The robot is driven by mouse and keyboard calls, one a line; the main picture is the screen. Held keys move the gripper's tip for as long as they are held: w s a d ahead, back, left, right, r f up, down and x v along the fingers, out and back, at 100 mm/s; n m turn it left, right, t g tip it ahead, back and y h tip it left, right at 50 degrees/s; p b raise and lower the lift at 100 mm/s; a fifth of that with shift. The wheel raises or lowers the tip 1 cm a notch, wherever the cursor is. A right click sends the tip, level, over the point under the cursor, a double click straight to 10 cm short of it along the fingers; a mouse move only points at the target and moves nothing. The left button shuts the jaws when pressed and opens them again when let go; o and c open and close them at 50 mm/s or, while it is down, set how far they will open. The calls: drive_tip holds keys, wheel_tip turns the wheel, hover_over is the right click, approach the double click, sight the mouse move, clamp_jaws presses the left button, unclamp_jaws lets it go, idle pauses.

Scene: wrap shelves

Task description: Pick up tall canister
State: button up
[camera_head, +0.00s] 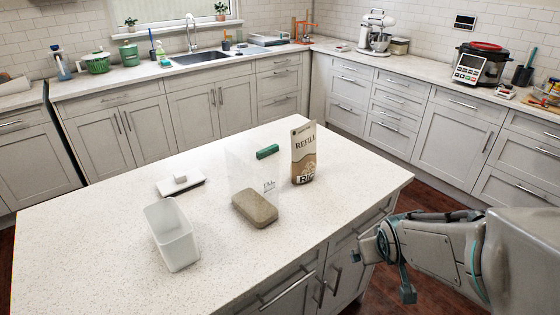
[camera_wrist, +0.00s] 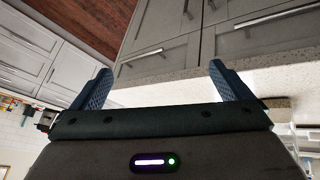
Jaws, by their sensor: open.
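A tall clear canister (camera_head: 255,205) with brown contents in its bottom stands upright on the island counter, near the middle. Its clear walls are faint, and a small label shows on its right side. My gripper (camera_head: 384,264) is to the right of the island, beyond its edge and apart from the canister. In the wrist view my gripper (camera_wrist: 160,84) shows two blue fingers spread wide with nothing between them. The canister cannot be made out in the wrist view.
A refill bag (camera_head: 304,153) stands right of the canister, with a green block (camera_head: 267,152) behind. A white open bin (camera_head: 172,236) and a white tray (camera_head: 193,187) are to the left. The island's edge and cabinet doors (camera_head: 346,272) lie beside my gripper. The front-left counter is clear.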

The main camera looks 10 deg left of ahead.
sight(269, 191)
drive_tip(key=w+a+n+t+y, duration=0.1)
drive_tip(key=w+a+n+y, duration=0.1)
drive_tip(key=a, duration=0.3)
drive_tip(key=w+a+f+n+t+y, duration=0.1)
drive_tip(key=w+a+n+y, duration=0.1)
drive_tip(key=a+y, duration=0.2)
drive_tip(key=w+a+n+t+y+p, duration=0.1)
drive_tip(key=a+y, duration=0.3)
drive_tip(key=a, duration=0.4)
drive_tip(key=shift+w+f+n, duration=0.35)
drive_tip(key=shift+w+n, duration=0.15)
drive_tip(key=shift+w, duration=0.35)
drive_tip(key=w+a+r+y, duration=0.1)
drive_tip(key=a, duration=0.2)
drive_tip(key=w+a+r+y+p, duration=0.1)
drive_tip(key=a+r+y, duration=0.1)
drive_tip(key=a, duration=0.2)
drive_tip(key=w+a+r+t+y, duration=0.1)
drive_tip(key=w+a+r, duration=0.1)
drive_tip(key=a, duration=0.1)
drive_tip(key=shift+a+y+p, duration=0.25)
drive_tip(key=shift+y+p, duration=0.15)
drive_tip(key=shift+w+a+r+p, duration=0.1)
drive_tip(key=shift+w+a+p, duration=0.2)
drive_tip(key=shift+a, duration=0.1)
drive_tip(key=shift+p+x, duration=0.7)
drive_tip(key=shift+x, duration=1.45)
drive_tip(key=shift+w+d, duration=0.1)
drive_tip(key=c, duration=1.3)
drive_tip(key=shift+c, duration=0.5)
